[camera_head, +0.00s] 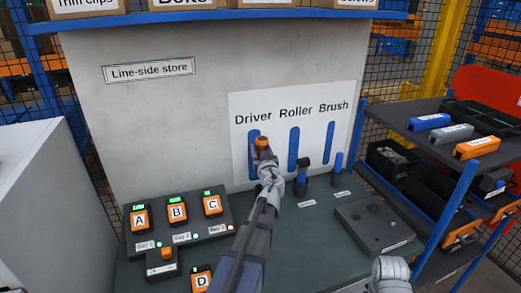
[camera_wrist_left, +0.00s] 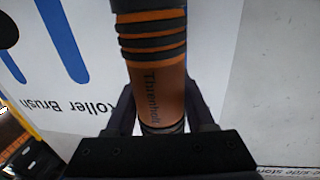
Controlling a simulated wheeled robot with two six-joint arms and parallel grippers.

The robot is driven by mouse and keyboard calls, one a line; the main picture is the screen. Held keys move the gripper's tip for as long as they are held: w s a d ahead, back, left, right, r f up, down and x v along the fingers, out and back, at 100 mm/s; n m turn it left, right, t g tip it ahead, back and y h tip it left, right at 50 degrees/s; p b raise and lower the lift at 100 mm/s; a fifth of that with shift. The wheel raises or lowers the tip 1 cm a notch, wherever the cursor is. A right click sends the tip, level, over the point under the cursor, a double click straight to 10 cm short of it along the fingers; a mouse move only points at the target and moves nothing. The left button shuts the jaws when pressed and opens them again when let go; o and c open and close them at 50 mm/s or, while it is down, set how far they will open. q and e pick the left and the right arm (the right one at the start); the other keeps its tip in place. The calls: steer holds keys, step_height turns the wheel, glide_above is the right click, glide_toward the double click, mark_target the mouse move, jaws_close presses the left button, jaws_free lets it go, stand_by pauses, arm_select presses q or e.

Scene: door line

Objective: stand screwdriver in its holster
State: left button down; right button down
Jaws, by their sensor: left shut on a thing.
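My left gripper (camera_head: 268,170) is shut on the screwdriver (camera_head: 262,143), in front of the blue Driver outline on the white board (camera_head: 290,90). In the left wrist view the screwdriver (camera_wrist_left: 155,70) has an orange handle with black bands and lettering, between the two jaws of the left gripper (camera_wrist_left: 158,125). Its shaft and tip cannot be made out. The spot on the bench below the Driver outline is covered by my left arm, so the screwdriver's holster cannot be seen clearly. My right gripper is not seen; only a grey part of my right arm shows at the bottom edge.
A dark-topped tool (camera_head: 302,172) and a blue tool (camera_head: 337,164) stand to the right of my left gripper. Orange lettered blocks sit on a dark panel (camera_head: 190,237) at left. A dark fixture plate (camera_head: 373,224) lies at right. A shelf (camera_head: 425,140) stands beyond.

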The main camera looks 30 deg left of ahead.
arm_select(q)
steer(key=shift+f, duration=0.15)
stand_by(0.4)
step_height(320, 180, down, 8)
steer(key=b, duration=0.8)
steer(key=shift+b, duration=0.3)
stand_by(1.0)
steer(key=shift+f, duration=0.1)
steer(key=shift+c, duration=0.9)
jaws_free()
steer(key=shift+s, duration=0.1)
steer(key=v, duration=0.7)
steer(key=shift+s+d, duration=0.2)
steer(key=shift+d, duration=0.1)
